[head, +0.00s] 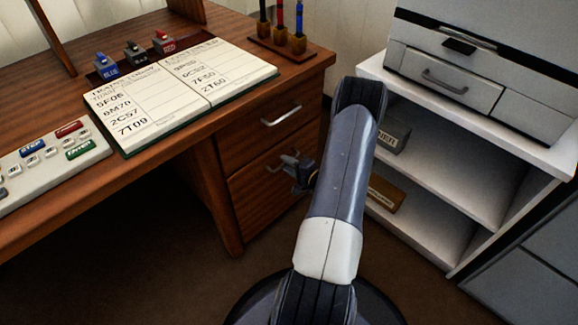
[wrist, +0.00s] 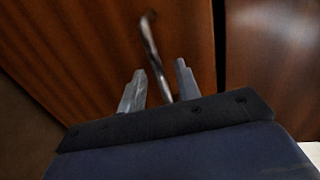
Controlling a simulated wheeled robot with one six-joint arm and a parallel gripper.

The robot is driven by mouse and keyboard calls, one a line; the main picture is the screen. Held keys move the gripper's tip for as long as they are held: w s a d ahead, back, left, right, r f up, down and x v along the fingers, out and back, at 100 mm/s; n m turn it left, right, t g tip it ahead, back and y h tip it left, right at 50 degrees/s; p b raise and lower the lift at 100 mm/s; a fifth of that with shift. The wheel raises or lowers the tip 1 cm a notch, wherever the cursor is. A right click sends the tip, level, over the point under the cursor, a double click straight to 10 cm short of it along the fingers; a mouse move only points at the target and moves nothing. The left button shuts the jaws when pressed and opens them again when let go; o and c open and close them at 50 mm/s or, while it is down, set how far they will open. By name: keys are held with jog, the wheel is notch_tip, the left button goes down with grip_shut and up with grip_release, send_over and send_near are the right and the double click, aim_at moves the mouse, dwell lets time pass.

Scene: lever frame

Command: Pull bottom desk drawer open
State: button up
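The desk has two wooden drawers under its right end. The bottom drawer (head: 262,195) looks closed, with a metal handle that is largely hidden behind my gripper in the head view. In the wrist view the bottom drawer's front (wrist: 90,50) fills much of the picture, and its handle (wrist: 152,45) runs down between my fingers. My gripper (head: 292,165) is at the handle. In the wrist view my gripper (wrist: 160,85) is open, with one finger on each side of the handle. I cannot tell whether either finger touches it.
The top drawer (head: 283,108) with its own handle is closed above. An open logbook (head: 185,90), a button panel (head: 50,152) and a pen holder (head: 290,45) are on the desk. A white shelf unit (head: 480,195) with a printer-like box (head: 480,75) stands right of my arm.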

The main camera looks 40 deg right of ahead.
jog(key=shift+c, duration=0.4)
grip_shut()
